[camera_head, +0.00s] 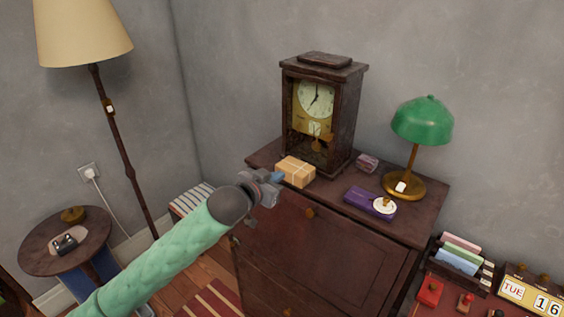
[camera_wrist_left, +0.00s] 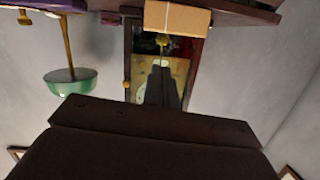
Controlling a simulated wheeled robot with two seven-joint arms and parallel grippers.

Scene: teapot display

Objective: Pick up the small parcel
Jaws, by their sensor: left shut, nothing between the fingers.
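The small parcel (camera_head: 295,171) is a tan box tied with pale string. It lies on the dark wooden cabinet top (camera_head: 333,190), near its front left edge, in front of the clock. The parcel also shows at the top of the upside-down left wrist view (camera_wrist_left: 178,19). My left gripper (camera_head: 278,177) is just left of the parcel in the head view, with its bluish tips close to the box's left side. Whether they touch it I cannot tell. Its dark fingers, seen in the left wrist view (camera_wrist_left: 162,72), are together and empty. My right gripper is not in view.
The clock (camera_head: 320,115) stands behind the parcel. To the right are a purple box (camera_head: 362,200), a white round item (camera_head: 384,207) and a green lamp (camera_head: 422,122). A floor lamp (camera_head: 120,150) and small round table (camera_head: 85,232) stand left.

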